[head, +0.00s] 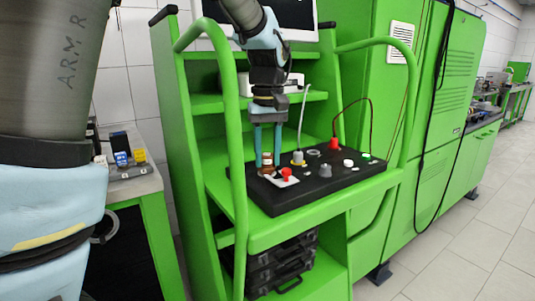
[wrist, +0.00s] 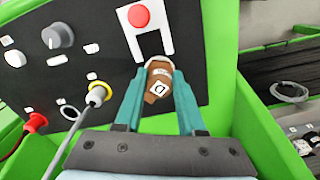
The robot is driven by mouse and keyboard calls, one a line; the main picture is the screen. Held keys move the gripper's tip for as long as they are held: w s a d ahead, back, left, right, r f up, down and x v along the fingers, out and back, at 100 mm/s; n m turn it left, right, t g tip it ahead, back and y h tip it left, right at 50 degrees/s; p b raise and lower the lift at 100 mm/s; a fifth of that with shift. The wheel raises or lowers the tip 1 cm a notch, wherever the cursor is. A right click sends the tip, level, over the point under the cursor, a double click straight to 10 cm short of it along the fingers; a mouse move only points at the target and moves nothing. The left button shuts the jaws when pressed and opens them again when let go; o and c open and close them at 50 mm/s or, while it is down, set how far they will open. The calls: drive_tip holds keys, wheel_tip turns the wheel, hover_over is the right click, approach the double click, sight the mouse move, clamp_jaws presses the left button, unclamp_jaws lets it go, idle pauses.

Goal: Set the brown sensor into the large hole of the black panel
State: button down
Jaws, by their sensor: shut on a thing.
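The brown sensor (head: 267,161) is between the two blue-green fingers of my gripper (head: 267,164), over the left end of the black panel (head: 310,192). In the wrist view the brown sensor (wrist: 159,82), with a pale label, is pinched between the fingertips of my gripper (wrist: 160,74). Its pale round end points toward the black panel (wrist: 104,60), close to the panel's edge. My gripper is shut on it. I cannot tell whether the sensor touches the panel. The large hole is not visible; the sensor and fingers cover that area.
A red button (head: 286,172) on a white plate is just beside the sensor. A grey knob (head: 325,171), a white-cabled plug with a yellow base (head: 298,158) and a red plug (head: 334,144) stand on the panel. Green cart rails (head: 238,170) rise close to my gripper's left.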

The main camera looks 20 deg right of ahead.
drive_tip(key=shift+f+b, duration=0.3)
drive_tip(key=shift+f, duration=0.3)
drive_tip(key=shift+c, duration=2.1)
unclamp_jaws()
drive_tip(key=o, duration=0.3)
drive_tip(key=shift+o, duration=0.2)
drive_tip(key=shift+r, duration=0.1)
drive_tip(key=shift+r+p, duration=3.65)
drive_tip(key=shift+r, duration=0.3)
